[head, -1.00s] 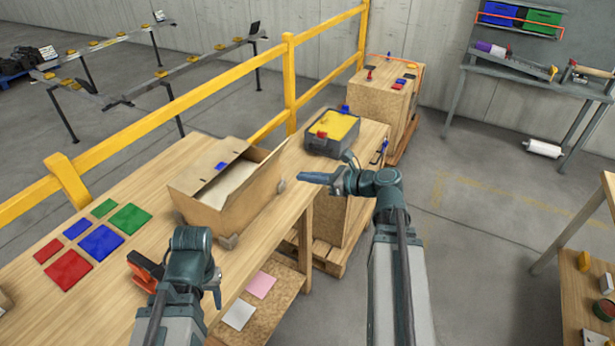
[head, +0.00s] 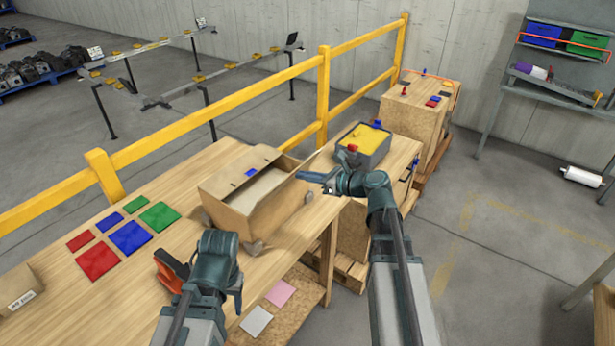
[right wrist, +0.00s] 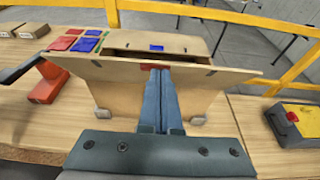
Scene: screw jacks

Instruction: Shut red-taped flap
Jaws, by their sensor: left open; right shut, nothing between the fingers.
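The cardboard box (head: 228,218) stands on the wooden table. Its blue-taped flap (head: 225,182) lies folded in over the top on the far side. In the right wrist view the red-taped flap (right wrist: 105,72) is on the near side, raised along the near wall and not lying over the top. Its red tape (right wrist: 147,66) shows partly behind my fingers. My right gripper (head: 300,175) is shut and empty, its fingertips (right wrist: 160,72) at the red tape; contact is unclear.
An orange and black tool (head: 172,270) lies left of the box. Red, blue and green squares (head: 130,236) lie beyond it. A grey case with a yellow top (head: 364,142) stands to the right. A yellow railing (head: 220,109) runs behind the table.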

